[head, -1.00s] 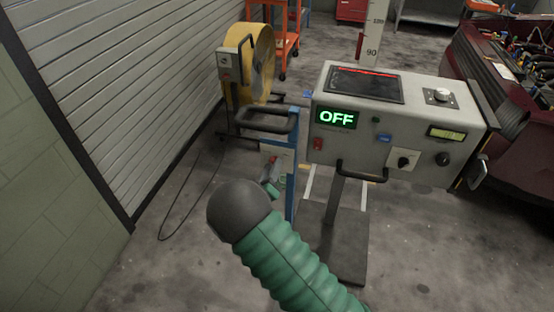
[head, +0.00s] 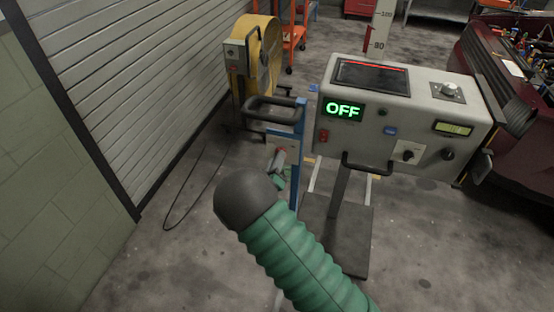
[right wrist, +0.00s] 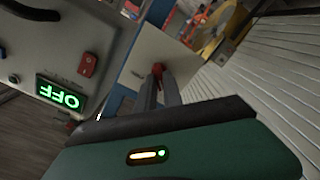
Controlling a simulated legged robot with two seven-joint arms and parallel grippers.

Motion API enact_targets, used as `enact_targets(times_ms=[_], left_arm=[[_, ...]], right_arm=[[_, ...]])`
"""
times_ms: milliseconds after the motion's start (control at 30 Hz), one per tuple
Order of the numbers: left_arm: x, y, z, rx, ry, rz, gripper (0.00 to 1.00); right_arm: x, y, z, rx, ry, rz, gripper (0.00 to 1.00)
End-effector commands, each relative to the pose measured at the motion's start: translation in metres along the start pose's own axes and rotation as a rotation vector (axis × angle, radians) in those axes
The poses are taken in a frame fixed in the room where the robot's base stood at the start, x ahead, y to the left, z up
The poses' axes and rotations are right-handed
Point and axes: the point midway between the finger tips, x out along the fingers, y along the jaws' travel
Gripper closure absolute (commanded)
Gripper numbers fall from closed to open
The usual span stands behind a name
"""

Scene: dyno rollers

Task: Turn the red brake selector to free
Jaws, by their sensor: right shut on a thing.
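The red brake selector (right wrist: 158,68) is a small red handle on a pale plate (right wrist: 160,48), which is fixed to a blue stand. In the right wrist view it sits at the tips of my right gripper's two grey fingers (right wrist: 159,77), which are shut on it. In the head view the plate (head: 290,153) is left of the console, and my right gripper (head: 280,157) is small against it, partly behind my dark and green arm. The selector is mostly covered there, and its setting cannot be read. My left gripper is not in view.
A grey console (head: 405,110) with a green OFF display (head: 342,111) and a red rocker switch (head: 323,136) stands close to the right. A black handle (head: 272,108) tops the blue stand.

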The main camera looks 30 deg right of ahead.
Motion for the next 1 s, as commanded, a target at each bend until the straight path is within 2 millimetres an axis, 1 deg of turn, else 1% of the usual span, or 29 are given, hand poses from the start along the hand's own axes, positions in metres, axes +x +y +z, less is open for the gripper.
enact_targets(times_ms=[33,167,367,667,1000], left_arm=[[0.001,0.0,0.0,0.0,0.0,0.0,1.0],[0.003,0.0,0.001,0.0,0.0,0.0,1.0],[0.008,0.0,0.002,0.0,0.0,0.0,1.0],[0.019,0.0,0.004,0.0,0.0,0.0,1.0],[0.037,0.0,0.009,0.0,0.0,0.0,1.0]], right_arm=[[0.0,-0.001,0.004,0.01,-0.007,-0.003,1.0],[0.0,-0.002,0.004,0.067,-0.008,-0.004,1.0],[0.001,-0.002,0.006,0.209,-0.011,-0.003,1.0],[0.0,-0.003,0.008,0.489,-0.013,-0.003,1.0],[0.0,-0.003,0.008,0.813,-0.013,-0.003,1.0]])
